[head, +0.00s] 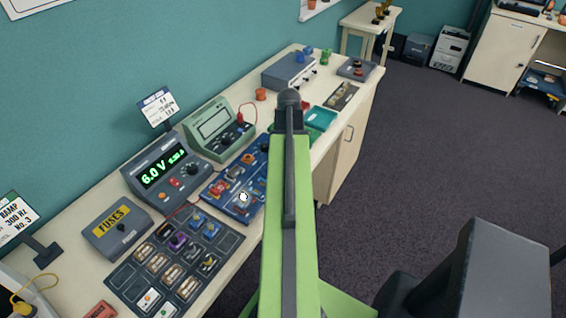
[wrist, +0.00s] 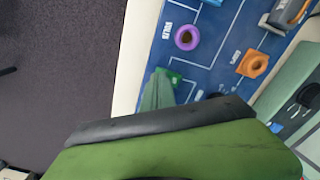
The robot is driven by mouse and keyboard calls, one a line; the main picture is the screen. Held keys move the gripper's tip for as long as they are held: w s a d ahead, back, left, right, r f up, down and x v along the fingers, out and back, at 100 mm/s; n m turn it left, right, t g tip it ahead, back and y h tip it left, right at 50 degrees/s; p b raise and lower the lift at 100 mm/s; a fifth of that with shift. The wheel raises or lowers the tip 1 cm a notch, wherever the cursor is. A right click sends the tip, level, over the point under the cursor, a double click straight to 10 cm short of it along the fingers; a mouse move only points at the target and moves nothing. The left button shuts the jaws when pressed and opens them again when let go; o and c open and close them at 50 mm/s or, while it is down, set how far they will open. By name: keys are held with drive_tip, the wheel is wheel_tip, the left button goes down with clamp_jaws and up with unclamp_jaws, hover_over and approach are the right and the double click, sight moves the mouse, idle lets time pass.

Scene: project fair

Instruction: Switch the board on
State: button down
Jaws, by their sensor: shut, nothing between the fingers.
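The blue board (head: 219,196) lies on the bench, with small red, orange and white parts on it. My raised arm hides its right part in the head view. My gripper (wrist: 158,80) shows there as a tapered green tip, shut and empty, close over the board's edge beside the green part. I cannot tell whether it touches. My green and black arm hides the board below. I cannot make out the switch.
A power supply (head: 143,168) reading 6.0 V and a green meter (head: 210,146) stand behind the board. A fuses box (head: 112,229) and a dark tray of parts (head: 137,260) lie left. A teal tray (head: 322,118) sits beyond my arm. The floor right of the bench is clear.

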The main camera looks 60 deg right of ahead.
wheel_tip(320, 180, up, 6)
drive_tip(key=p, duration=0.6)
drive_tip(key=shift+r, duration=0.25)
